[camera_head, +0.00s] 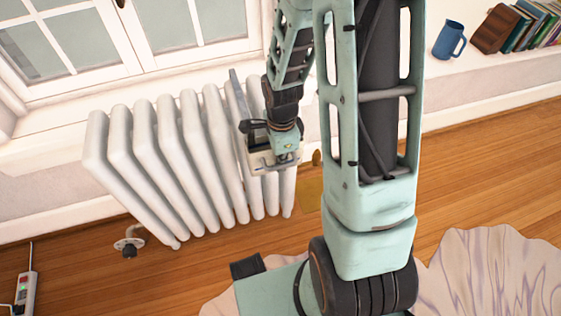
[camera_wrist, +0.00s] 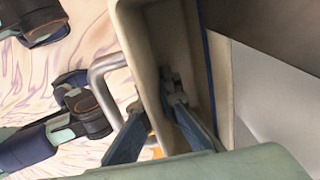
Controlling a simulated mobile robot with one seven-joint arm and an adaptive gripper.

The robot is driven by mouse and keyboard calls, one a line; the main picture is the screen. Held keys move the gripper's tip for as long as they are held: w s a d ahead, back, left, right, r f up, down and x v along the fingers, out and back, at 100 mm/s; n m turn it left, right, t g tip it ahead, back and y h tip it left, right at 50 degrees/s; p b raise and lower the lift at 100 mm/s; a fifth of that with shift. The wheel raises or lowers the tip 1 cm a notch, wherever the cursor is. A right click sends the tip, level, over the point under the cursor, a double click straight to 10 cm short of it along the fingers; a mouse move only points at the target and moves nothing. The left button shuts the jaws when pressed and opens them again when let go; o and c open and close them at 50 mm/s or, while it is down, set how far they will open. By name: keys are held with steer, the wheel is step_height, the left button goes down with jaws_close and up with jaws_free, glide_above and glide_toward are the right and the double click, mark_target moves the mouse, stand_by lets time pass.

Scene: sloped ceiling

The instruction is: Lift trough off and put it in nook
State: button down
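The trough (camera_head: 262,161) is a pale beige, narrow box at the right part of the radiator's front in the head view. In the wrist view the trough (camera_wrist: 148,55) fills the middle, with its hollow inside facing the camera. My gripper (camera_head: 274,150) is right at the trough in the head view. In the wrist view one finger of my gripper (camera_wrist: 172,90) reaches inside the trough, and the other shows beside its left wall. Whether the fingers press on that wall is unclear. A grey bent bar (camera_wrist: 97,80) is beside the trough. I cannot make out a nook.
A white ribbed radiator (camera_head: 165,150) stands below the window. A blue mug (camera_head: 449,40) and several books (camera_head: 530,28) are on the ledge at the upper right. A power strip (camera_head: 26,295) lies at the lower left. Wooden floor (camera_head: 470,165) is clear at the right.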

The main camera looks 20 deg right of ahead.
steer(key=shift+r, duration=0.1)
steer(key=shift+r+p, duration=2.2)
steer(key=shift+r, duration=0.55)
